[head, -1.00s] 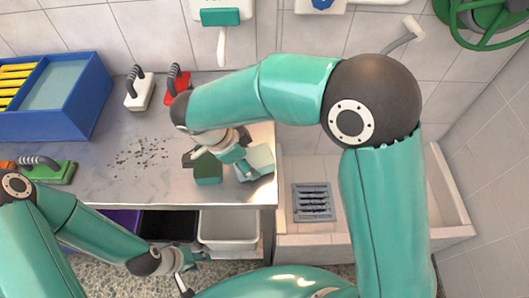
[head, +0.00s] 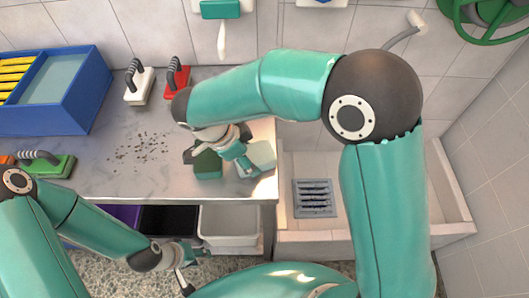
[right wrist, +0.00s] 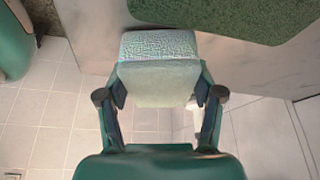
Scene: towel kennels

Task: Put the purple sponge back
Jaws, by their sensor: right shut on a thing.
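I see no purple sponge in either view. My right gripper (right wrist: 160,92) is shut on a pale grey-green block (right wrist: 158,72) with a finely textured face. In the head view the pale block (head: 262,154) is at the right end of the counter, beside my right gripper (head: 243,160), whose fingers are partly hidden. A dark green block (head: 208,165) sits on the counter just left of it; a green textured surface (right wrist: 210,18) fills the top of the right wrist view. My left gripper (head: 184,272) is low, in front of the counter, and its jaws are too small to read.
Under the counter (head: 95,175) are a purple bin (head: 124,214), a black bin (head: 168,222) and a white bin (head: 230,225). Brushes, white (head: 138,92), red (head: 176,82) and green (head: 55,166), stand near dark crumbs (head: 140,148). A blue box (head: 75,105) is at left, a basin (head: 345,180) at right.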

